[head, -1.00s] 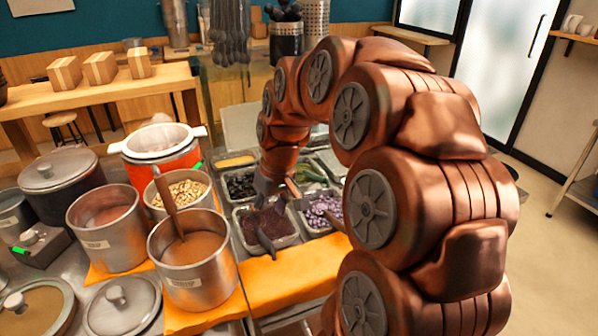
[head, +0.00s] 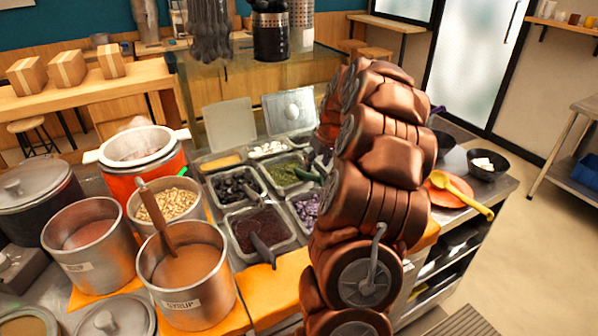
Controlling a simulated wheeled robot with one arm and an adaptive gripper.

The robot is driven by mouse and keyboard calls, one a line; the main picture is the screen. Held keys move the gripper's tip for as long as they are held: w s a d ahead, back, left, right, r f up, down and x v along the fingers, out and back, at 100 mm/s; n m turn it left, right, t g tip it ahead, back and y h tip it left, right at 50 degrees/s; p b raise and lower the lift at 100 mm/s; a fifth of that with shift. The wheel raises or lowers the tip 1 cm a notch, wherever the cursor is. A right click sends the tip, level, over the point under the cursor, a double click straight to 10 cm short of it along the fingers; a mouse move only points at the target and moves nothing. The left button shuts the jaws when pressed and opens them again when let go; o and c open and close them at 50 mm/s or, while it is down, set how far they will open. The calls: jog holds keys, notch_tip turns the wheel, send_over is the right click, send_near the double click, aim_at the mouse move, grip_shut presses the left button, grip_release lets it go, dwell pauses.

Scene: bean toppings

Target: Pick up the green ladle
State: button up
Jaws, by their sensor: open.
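A dark green handle (head: 307,174), which looks like that of the green ladle, sticks out of a metal tray of green topping (head: 282,174) in the middle of the counter. The ladle's bowl end is not clear to see. My copper-coloured arm rises just right of this tray and bends away at the top.
Trays of dark beans (head: 236,187), dark red topping (head: 258,230) and purple topping (head: 306,208) surround the green one. A syrup pot (head: 186,294) stands front left. A yellow ladle (head: 467,198) and a black bowl (head: 487,164) lie on the right.

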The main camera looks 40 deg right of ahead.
aim_at(311, 174)
jog(key=shift+w+a+f, duration=0.1)
jog(key=shift+w+f, duration=0.15)
jog(key=shift+f, duration=0.15)
jog(key=shift+a+p+x, duration=0.1)
jog(key=shift+p+x, duration=0.4)
jog(key=shift+x, duration=0.65)
jog(key=shift+a+p+x, duration=0.15)
jog(key=shift+p+x, duration=0.35)
jog(key=shift+x, duration=0.65)
jog(key=shift+c, duration=0.3)
grip_shut()
